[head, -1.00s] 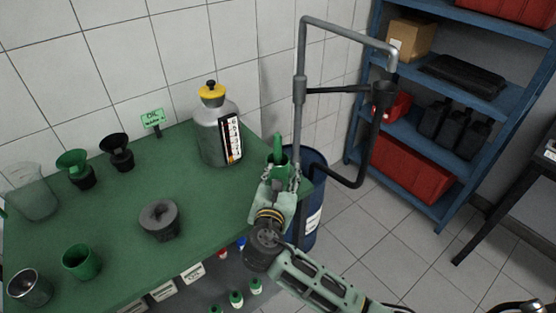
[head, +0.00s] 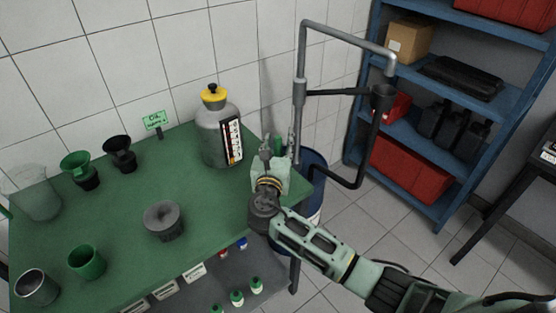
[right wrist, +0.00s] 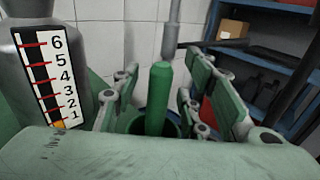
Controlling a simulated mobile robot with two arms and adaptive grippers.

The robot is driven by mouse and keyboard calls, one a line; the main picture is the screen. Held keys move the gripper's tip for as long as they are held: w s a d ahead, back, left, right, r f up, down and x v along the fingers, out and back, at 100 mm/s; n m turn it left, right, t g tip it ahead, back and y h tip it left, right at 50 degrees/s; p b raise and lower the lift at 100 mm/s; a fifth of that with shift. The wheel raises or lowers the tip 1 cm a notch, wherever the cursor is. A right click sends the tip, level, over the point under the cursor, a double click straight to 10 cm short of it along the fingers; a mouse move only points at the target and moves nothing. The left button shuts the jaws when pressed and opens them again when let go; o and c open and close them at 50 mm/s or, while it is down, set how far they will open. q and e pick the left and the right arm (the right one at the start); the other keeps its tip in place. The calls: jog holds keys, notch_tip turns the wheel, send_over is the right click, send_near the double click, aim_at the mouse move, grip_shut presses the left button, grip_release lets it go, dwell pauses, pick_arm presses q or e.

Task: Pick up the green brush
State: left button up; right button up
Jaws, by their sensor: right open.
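The green brush (right wrist: 159,98) shows as an upright green handle in the right wrist view. It stands in a green cup (right wrist: 136,123), and its lower end is hidden inside. My right gripper (right wrist: 160,84) is open, with one finger on each side of the handle and a visible gap to both. In the head view the right gripper (head: 278,146) is over the far right corner of the green table and hides most of the brush and cup. My left gripper is in neither view.
A grey jug with a yellow cap (head: 220,128) stands left of the gripper on the green table (head: 115,215). A grey pipe stand (head: 299,90) and a blue drum (head: 318,180) are just beyond the table's right end. Funnels and cups stand farther left.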

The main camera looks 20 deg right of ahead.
jog(key=shift+c, duration=0.5)
grip_shut()
jog(key=shift+r, duration=0.15)
